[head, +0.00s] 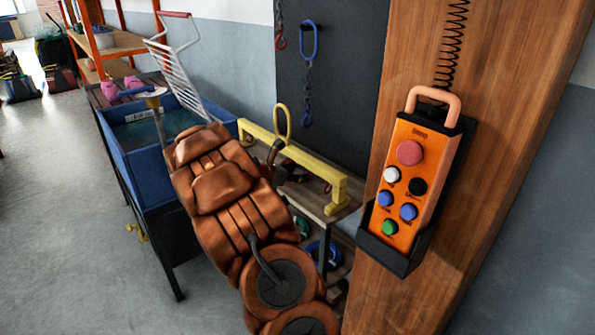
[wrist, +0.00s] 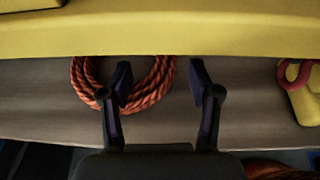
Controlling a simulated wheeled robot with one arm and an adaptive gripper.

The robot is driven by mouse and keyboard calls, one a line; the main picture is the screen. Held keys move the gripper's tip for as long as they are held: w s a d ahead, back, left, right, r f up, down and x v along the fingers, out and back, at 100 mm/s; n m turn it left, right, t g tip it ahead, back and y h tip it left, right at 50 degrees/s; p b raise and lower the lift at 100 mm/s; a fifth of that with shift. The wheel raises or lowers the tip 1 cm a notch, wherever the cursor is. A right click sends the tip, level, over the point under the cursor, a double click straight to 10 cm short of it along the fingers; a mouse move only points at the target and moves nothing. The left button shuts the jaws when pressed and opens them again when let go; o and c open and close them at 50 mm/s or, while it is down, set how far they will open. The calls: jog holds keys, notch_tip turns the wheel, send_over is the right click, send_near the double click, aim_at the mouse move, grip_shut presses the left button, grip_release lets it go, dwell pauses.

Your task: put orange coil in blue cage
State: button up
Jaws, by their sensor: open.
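The orange coil (wrist: 88,92) is a ring of twisted rope lying on a grey-brown bench top in the wrist view. Its far edge is partly covered by a yellow beam. My gripper (wrist: 160,78) is open above the bench. Its left finger overlaps the coil, and the coil's right side shows between the fingers; I cannot tell the height gap. In the head view my arm mostly hides the gripper and the bench spot beneath it. I see no clear blue cage; a blue tub (head: 140,165) stands left of my arm.
The yellow beam (head: 335,190) with a lifting ring runs along the bench, close to my gripper. A red ring on a yellow piece (wrist: 299,78) lies to the right. A wooden post with an orange control box (head: 404,180) stands at the right.

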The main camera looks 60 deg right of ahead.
aim_at(307, 172)
jog(key=shift+x, duration=2.6)
grip_shut()
jog(key=shift+r, duration=0.1)
